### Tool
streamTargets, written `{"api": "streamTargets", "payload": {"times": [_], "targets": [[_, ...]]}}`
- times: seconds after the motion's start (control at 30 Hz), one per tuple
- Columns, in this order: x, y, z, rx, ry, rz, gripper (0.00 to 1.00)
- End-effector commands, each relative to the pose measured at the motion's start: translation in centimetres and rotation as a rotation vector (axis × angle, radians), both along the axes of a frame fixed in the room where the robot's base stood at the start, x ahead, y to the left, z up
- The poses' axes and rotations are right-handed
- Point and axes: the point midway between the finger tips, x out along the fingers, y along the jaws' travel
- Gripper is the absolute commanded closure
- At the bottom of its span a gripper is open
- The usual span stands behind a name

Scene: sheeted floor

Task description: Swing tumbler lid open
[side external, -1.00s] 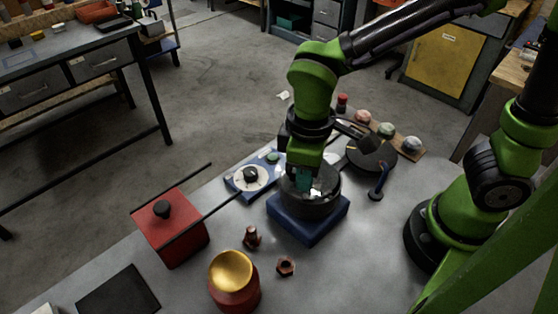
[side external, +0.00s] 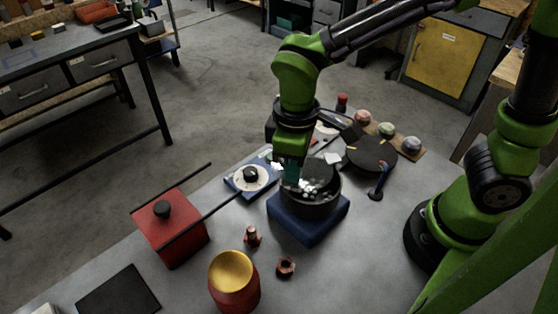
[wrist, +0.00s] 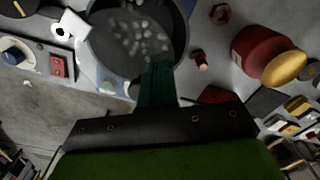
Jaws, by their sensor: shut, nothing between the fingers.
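The tumbler is a round dark drum (side external: 325,205) on a blue square base (side external: 310,228). Pale stones show inside it, and in the wrist view the drum (wrist: 105,55) is seen from above with stones on its floor. My gripper (side external: 291,172) points down at the drum's left rim. Its teal fingers (wrist: 157,72) are together, with nothing between them, and overlap the near rim in the wrist view. I cannot tell whether they touch it. A black disc (side external: 370,154) with yellow marks lies right of the drum; I cannot tell whether it is the lid.
A blue plate with a white dial (side external: 240,181) is left of the drum. A red box (side external: 170,235) with a long rod, a red jar with gold top (side external: 235,285) and rusty nuts (side external: 285,267) stand in front. Several coloured balls (side external: 386,130) sit behind on a board.

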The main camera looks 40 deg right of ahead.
Motion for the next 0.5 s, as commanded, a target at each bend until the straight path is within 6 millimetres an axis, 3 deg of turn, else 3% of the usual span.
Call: {"api": "streamTargets", "payload": {"times": [0.5], "targets": [[1.9,-0.5,0.0,0.0,0.0,-0.002,1.0]]}}
